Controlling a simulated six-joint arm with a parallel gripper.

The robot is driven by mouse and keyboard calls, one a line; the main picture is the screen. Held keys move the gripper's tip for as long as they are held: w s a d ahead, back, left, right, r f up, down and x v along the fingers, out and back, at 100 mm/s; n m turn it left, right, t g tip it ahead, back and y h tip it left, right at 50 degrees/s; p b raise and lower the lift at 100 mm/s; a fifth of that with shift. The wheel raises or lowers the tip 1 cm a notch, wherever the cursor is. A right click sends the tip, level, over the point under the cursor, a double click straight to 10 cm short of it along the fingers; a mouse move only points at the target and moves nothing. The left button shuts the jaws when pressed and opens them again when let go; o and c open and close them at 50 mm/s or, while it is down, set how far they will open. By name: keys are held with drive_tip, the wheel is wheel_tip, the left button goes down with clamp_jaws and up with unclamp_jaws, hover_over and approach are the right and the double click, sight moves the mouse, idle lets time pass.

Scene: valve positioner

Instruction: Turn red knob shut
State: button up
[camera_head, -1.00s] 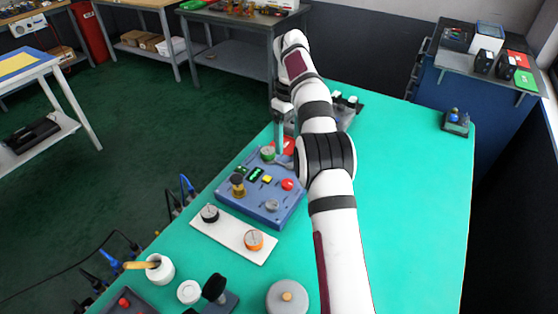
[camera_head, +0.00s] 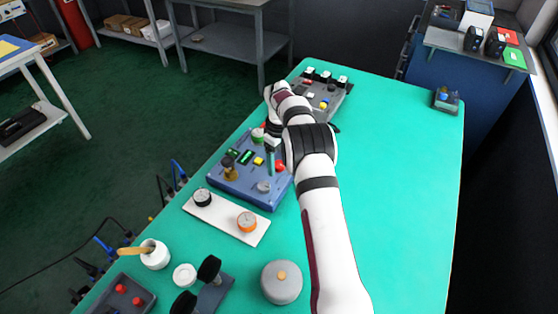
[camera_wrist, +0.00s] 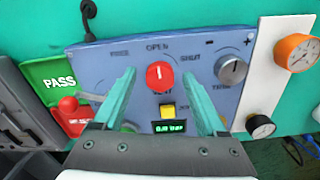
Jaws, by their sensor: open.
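The red knob (camera_wrist: 159,75) sits on the blue positioner panel (camera_wrist: 95,60), with a white mark on it that points up toward the word OPEN. The word SHUT is printed to its upper right. My gripper (camera_wrist: 157,72) is open, its two green fingers on either side of the knob in the wrist view, with gaps on both sides. I cannot tell how far the fingertips are above the panel. In the head view the red knob (camera_head: 280,167) shows just right of my gripper (camera_head: 270,158), partly beside my arm.
A grey knob (camera_wrist: 231,69), a yellow button (camera_wrist: 168,111) and a lit green display (camera_wrist: 170,127) are on the same panel. A green PASS card (camera_wrist: 60,83) and a red button (camera_wrist: 69,104) lie left. A white plate (camera_wrist: 265,70) with gauges is right.

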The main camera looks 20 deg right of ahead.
clamp_jaws()
drive_tip(key=shift+m, duration=0.3)
drive_tip(key=m, duration=0.3)
drive_tip(key=shift+m, duration=0.4)
drive_tip(key=m, duration=0.9)
drive_tip(key=shift+m, duration=2.2)
